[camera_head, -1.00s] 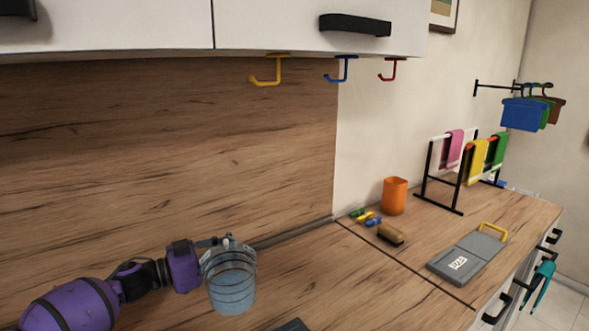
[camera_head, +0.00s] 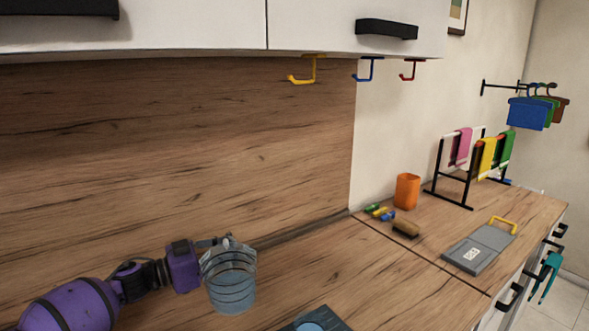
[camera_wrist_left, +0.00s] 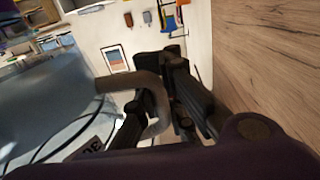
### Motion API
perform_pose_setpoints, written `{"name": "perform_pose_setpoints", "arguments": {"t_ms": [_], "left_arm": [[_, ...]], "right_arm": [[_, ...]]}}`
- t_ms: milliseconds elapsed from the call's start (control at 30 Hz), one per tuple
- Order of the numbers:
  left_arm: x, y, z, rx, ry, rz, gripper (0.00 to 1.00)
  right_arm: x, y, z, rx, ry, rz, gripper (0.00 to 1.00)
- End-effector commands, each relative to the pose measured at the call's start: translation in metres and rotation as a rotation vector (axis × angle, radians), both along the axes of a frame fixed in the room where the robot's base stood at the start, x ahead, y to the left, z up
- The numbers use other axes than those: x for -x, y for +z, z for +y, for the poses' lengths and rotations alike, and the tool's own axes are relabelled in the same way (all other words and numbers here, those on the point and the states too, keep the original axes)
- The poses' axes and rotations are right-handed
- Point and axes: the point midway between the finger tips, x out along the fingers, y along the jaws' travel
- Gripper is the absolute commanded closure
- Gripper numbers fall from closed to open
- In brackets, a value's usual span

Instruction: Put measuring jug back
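The measuring jug (camera_head: 231,288) is see-through bluish with dark ring lines. It is upright at the lower middle left of the head view, in front of the wood splashback. My left gripper (camera_head: 217,243), on the purple arm, is at the jug's upper rear side. In the left wrist view the fingers (camera_wrist_left: 160,105) are closed around the jug's curved handle (camera_wrist_left: 152,92), and the jug's body (camera_wrist_left: 45,98) fills the left. I cannot tell how far its base is above the counter. My right gripper is not in view.
Yellow (camera_head: 303,79), blue (camera_head: 368,70) and red (camera_head: 411,71) hooks hang under the wall cabinet (camera_head: 190,25). A dark slab with a blue disc (camera_head: 315,327) lies at the bottom edge. An orange cup (camera_head: 407,191), brush (camera_head: 405,229), grey board (camera_head: 478,250) and towel rack (camera_head: 452,189) stand right. Mid-counter is clear.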

Motion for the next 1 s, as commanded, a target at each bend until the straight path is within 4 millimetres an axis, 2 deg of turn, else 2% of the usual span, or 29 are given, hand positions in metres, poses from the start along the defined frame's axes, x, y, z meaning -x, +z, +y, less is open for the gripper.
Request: {"name": "perform_pose_setpoints", "arguments": {"t_ms": [267, 567, 867, 1000], "left_arm": [[-0.012, -0.001, 0.001, 0.003, 0.063, -0.002, 1.0], [-0.013, 0.015, -0.026, 0.005, 0.105, -0.002, 1.0], [0.01, 0.012, -0.07, 0.005, 0.154, 0.0, 1.0], [0.035, 0.007, -0.095, 0.007, 0.199, 0.002, 1.0]], "right_arm": [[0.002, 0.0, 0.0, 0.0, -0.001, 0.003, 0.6], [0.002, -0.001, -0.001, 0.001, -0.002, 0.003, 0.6], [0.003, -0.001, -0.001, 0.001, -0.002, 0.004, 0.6], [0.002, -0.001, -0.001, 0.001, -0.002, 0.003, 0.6]]}}
